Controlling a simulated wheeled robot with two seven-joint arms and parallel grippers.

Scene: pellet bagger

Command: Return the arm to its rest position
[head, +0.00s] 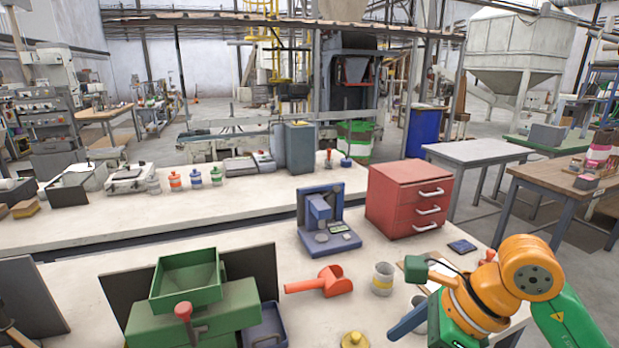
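My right arm, orange and green, comes in at the lower right, over the front bench (85,290). My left arm and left gripper are not in view.
A green hopper machine (190,300), a red scoop (322,283), a yellow knobbed lid (354,340), a blue bench device (322,215) and a red drawer cabinet (408,195) stand on the front bench. A dark flat device (462,246) lies near the arm.

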